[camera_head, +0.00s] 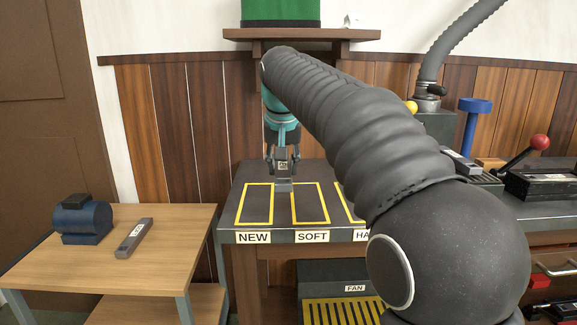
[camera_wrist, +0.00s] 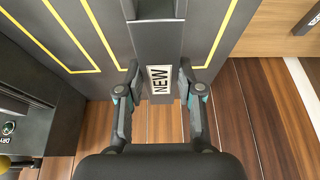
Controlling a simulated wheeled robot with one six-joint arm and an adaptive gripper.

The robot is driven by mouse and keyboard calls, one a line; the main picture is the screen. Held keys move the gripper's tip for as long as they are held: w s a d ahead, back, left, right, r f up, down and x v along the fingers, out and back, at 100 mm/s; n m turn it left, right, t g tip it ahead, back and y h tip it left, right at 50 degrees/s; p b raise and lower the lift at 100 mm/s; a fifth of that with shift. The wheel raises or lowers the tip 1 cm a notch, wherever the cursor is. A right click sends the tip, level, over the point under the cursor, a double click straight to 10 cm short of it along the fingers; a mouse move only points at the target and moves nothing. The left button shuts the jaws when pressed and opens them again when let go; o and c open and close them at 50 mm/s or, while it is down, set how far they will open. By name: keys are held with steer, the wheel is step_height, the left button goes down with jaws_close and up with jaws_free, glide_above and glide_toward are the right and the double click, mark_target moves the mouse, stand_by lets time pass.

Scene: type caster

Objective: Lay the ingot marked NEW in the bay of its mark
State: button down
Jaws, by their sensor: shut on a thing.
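My gripper (camera_head: 283,163) is shut on a grey ingot (camera_head: 284,186). Its white label reads NEW in the wrist view, where the ingot (camera_wrist: 156,45) runs lengthwise between the fingers of my gripper (camera_wrist: 158,85). The ingot appears held above the dark bench top, its long side pointing toward me. Yellow outlines mark the bays: NEW (camera_head: 239,205) at left, SOFT (camera_head: 326,205) beside it, and a third partly hidden by my arm. In the wrist view, the ingot lies over the bay nearest the bench's side edge; its height gap cannot be told.
A wooden side table (camera_head: 180,262) at left carries a blue machine (camera_head: 84,220) and another labelled ingot (camera_head: 134,238). Another ingot (camera_head: 462,161) rests at right, near a red-knobbed lever (camera_head: 539,143). A shelf (camera_head: 300,35) hangs above. The NEW and SOFT bays look empty.

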glide_above(257, 201)
steer(key=s, duration=0.1)
step_height(257, 201, down, 4)
steer(key=shift+s+f, duration=0.1)
steer(key=shift+f, duration=2.15)
steer(key=shift+f, duration=0.15)
steer(key=c, duration=0.7)
jaws_free()
steer(key=shift+f, duration=0.1)
steer(key=shift+c, duration=0.2)
